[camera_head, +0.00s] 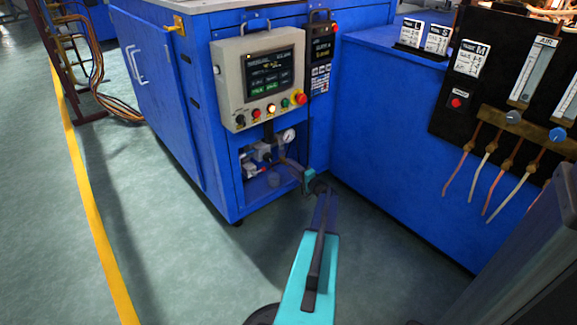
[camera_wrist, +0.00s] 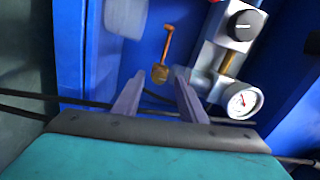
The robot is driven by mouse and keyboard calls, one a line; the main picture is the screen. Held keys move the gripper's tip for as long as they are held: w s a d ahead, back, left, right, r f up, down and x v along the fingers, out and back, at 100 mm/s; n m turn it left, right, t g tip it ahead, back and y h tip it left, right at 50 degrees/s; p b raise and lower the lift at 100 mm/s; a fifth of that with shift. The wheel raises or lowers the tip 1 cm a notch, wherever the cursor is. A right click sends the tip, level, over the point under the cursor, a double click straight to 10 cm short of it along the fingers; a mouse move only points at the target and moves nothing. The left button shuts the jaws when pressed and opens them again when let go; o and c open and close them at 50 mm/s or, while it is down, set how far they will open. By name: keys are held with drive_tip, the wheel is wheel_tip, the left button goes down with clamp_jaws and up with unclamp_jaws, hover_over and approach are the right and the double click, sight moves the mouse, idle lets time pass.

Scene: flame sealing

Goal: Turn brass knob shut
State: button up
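A small brass knob-like piece (camera_wrist: 159,73) on a thin copper-coloured stem (camera_wrist: 168,42) shows in the wrist view, inside the blue cabinet recess. I take it to be the brass knob; whether it is open or shut I cannot tell. My gripper (camera_wrist: 157,85) is open, with one finger to each side of the brass piece in the picture. Whether the fingers reach its depth is unclear, and no contact shows. In the head view my arm reaches to the recess, and the knob cannot be made out there.
Right of the fingers are a white-faced gauge (camera_wrist: 240,100) and a grey valve body with a black knob (camera_wrist: 243,25). The gauge also shows in the head view (camera_head: 288,136), below the control panel (camera_head: 262,80). Blue cabinet walls flank the recess. Open floor (camera_head: 170,260) lies left.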

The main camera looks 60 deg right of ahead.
drive_tip(key=p+v, duration=0.2)
drive_tip(key=v, duration=0.9)
drive_tip(key=shift+f+p, duration=0.2)
drive_tip(key=shift+p, duration=0.2)
drive_tip(key=shift+a, duration=0.15)
